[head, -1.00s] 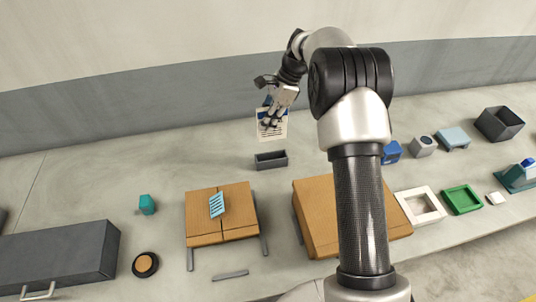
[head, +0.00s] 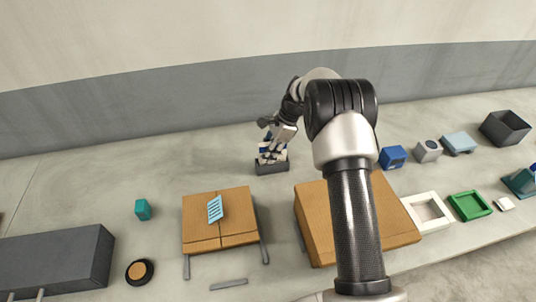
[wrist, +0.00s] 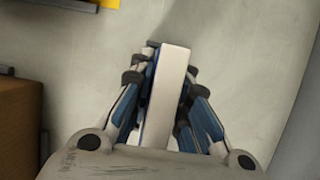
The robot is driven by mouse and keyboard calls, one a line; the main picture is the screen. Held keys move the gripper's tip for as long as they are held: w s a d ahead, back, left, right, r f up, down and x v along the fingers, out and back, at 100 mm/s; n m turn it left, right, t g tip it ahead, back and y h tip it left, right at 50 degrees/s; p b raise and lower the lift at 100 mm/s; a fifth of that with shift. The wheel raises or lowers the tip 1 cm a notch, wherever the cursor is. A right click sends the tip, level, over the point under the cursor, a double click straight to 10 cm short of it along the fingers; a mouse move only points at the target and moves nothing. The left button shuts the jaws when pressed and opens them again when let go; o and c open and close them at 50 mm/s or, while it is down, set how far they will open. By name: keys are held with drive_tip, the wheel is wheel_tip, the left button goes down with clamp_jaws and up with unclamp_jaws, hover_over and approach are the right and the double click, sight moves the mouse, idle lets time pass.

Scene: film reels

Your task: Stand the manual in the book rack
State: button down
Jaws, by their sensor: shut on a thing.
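The manual (wrist: 175,85) is a thin white block seen edge-on in the wrist view, with blue showing along its side. My gripper (wrist: 160,75) is shut on it, with fingers on both sides. In the head view my gripper (head: 272,153) is directly above the book rack (head: 272,168), a small dark grey open box on the counter. The manual's lower part seems to be inside the rack, with the rack's front wall before it. My fingers cover much of the manual, and whether it touches the rack's floor is hidden.
A larger wooden box (head: 312,215) is in front and to the right. A teal block (head: 143,209) lies further left. The counter behind the rack is clear.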

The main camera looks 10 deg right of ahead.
drive_tip(key=c, duration=1.5)
unclamp_jaws()
drive_tip(key=shift+f, duration=0.1)
drive_tip(key=shift+c, duration=0.2)
